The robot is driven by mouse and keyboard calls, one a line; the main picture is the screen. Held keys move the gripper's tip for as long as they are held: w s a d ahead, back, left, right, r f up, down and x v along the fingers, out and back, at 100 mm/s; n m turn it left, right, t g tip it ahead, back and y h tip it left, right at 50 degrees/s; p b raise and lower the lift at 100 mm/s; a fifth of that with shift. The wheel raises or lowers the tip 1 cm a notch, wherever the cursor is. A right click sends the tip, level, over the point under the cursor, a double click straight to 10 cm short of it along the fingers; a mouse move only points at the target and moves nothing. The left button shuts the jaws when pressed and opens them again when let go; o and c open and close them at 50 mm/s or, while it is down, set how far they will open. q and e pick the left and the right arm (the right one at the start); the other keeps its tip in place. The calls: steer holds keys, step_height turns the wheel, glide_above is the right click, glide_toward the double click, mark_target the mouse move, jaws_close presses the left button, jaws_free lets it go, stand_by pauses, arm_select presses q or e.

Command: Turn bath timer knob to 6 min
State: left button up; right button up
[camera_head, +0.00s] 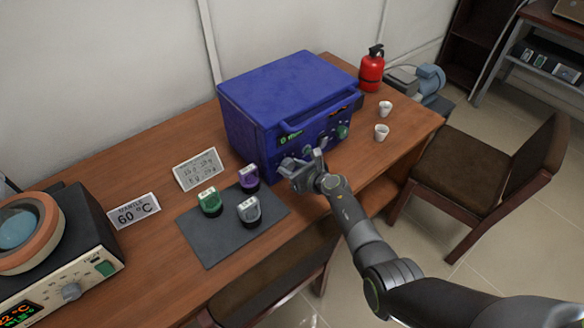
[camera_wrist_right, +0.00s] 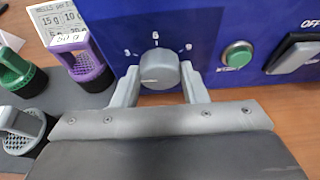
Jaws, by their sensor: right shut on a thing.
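The blue box-shaped bath (camera_head: 290,90) stands on the wooden table. Its grey round timer knob (camera_wrist_right: 159,68) shows in the right wrist view on the blue front panel, with small white dial marks around its upper side. My right gripper (camera_head: 303,165) is at the lower left of the blue front in the head view. In the right wrist view its two fingers (camera_wrist_right: 158,88) stand on either side of the knob, shut on it. The knob's pointer setting is too small to read surely. My left gripper is not in view.
Green (camera_head: 210,201), purple (camera_head: 249,178) and grey (camera_head: 248,210) weights stand on a dark mat (camera_head: 207,243) left of my gripper. A green button (camera_wrist_right: 237,54) and a switch (camera_wrist_right: 294,56) sit right of the knob. White cups (camera_head: 381,131) and a red extinguisher (camera_head: 371,70) stand right of the bath.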

steer(key=m+g+y+b, duration=0.1)
steer(key=m+y, duration=0.1)
steer(key=m, duration=0.1)
steer(key=shift+w+d, duration=0.1)
steer(key=shift+d, duration=0.05)
stand_by(0.6)
steer(key=o, duration=1)
steer(key=shift+d, duration=0.1)
